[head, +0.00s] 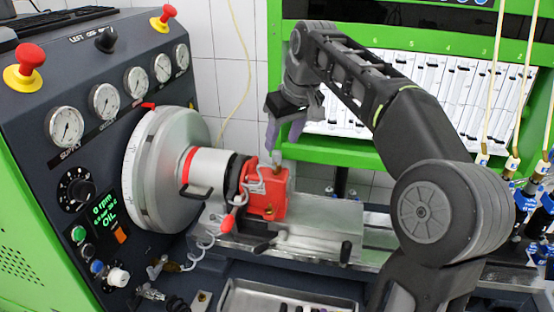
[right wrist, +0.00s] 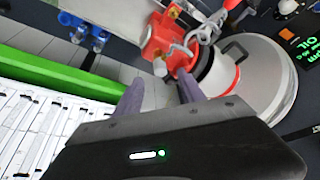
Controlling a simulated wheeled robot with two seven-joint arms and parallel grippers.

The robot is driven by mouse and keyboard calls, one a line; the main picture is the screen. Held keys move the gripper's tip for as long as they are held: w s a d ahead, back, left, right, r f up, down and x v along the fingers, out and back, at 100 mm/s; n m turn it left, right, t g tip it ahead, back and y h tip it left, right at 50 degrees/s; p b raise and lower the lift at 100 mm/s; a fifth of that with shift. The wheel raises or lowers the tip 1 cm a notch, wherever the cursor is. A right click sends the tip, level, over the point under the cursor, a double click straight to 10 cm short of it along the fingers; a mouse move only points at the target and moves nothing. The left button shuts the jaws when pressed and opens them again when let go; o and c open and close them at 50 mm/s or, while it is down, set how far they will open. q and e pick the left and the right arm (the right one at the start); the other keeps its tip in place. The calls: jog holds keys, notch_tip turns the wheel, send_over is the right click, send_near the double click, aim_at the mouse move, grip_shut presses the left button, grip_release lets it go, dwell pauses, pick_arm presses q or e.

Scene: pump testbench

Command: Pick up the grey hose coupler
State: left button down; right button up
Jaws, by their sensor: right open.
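The red pump (head: 268,192) is clamped in front of the large grey disc of the bench. A small grey fitting that looks like the hose coupler (head: 277,157) stands on top of the pump; it also shows in the right wrist view (right wrist: 160,68). My right gripper (head: 284,138) is just above the pump, with its purple fingers pointing down. In the right wrist view its fingers (right wrist: 160,88) are apart, and the coupler shows in the gap just beyond the tips. I cannot tell whether a finger touches it. My left gripper is not in view.
The round grey disc (head: 150,170) and dial panel stand left of the pump. A metal tray (head: 285,297) lies at the front. Hanging hoses with blue fittings (head: 540,215) are at far right.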

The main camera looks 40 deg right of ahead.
aim_at(278, 152)
jog(key=shift+w+f, duration=0.25)
jog(key=shift+f, duration=0.35)
jog(key=shift+w+f+p, duration=0.25)
jog(key=shift+f+p, duration=0.15)
jog(key=shift+f, duration=0.15)
jog(key=shift+p+x, duration=0.45)
jog(key=shift+x, duration=1.55)
grip_shut()
